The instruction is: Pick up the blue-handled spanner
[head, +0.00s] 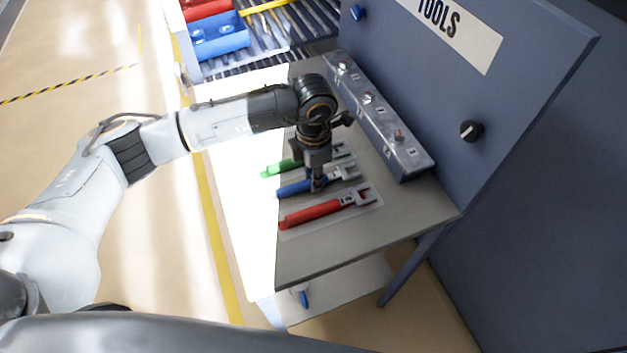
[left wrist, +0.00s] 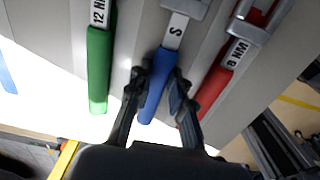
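The blue-handled spanner (head: 295,187) lies on the grey bench top between the green and red spanners. Its blue handle (left wrist: 155,88) and a white label marked S show in the left wrist view. My left gripper (head: 317,186) points down over this spanner, near where handle meets metal head. In the left wrist view my left gripper's fingers (left wrist: 157,80) stand on either side of the blue handle. A small gap shows by the left finger; the right finger looks very close, and contact there is unclear. My right gripper is not in view.
A green-handled spanner (head: 280,168) lies close behind, and a red-handled spanner (head: 310,213) close in front. A grey box with several knobs (head: 378,115) runs along the bench's back, below the blue TOOLS panel (head: 530,75). The bench's front right is clear.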

